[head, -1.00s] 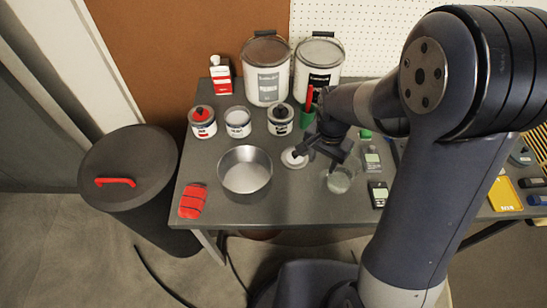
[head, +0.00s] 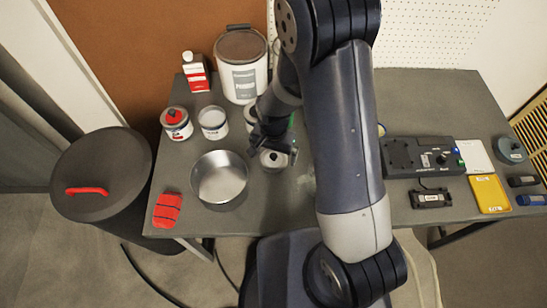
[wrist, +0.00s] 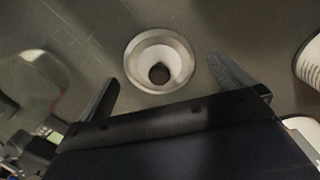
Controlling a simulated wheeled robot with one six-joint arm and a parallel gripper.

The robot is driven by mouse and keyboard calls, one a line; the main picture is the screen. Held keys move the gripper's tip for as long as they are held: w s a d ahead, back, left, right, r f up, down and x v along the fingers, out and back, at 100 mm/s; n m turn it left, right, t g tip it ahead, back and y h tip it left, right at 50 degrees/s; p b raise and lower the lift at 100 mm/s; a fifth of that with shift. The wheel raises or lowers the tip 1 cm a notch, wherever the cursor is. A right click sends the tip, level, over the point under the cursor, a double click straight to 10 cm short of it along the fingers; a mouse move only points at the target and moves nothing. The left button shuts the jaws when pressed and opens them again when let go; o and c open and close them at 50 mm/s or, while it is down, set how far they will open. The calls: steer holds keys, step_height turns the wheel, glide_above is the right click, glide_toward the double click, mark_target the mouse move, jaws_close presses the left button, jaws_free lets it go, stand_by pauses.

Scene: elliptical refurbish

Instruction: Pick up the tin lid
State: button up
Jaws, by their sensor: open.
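The tin lid (head: 274,163) is a small round pale metal disc with a dark centre. It lies on the grey table just right of the metal bowl, partly hidden by my gripper. In the wrist view the lid (wrist: 133,62) shows whole, with a shiny rim and a dark round spot in its middle. My gripper (head: 272,146) is just above the lid in the head view. In the wrist view my gripper (wrist: 168,84) is open, one finger on each side of the lid. Nothing is held, and I cannot tell the exact height.
The metal bowl (head: 220,177) stands close to the left. Small tins, one white (head: 213,123) and one red-topped (head: 176,124), and a large paint bucket (head: 241,70) stand behind. A red cloth-like item (head: 167,210) lies at the left edge. Black equipment (head: 422,155) is on the right.

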steer(key=shift+f, duration=0.6)
steer(key=shift+c, duration=0.2)
steer(key=c, duration=0.9)
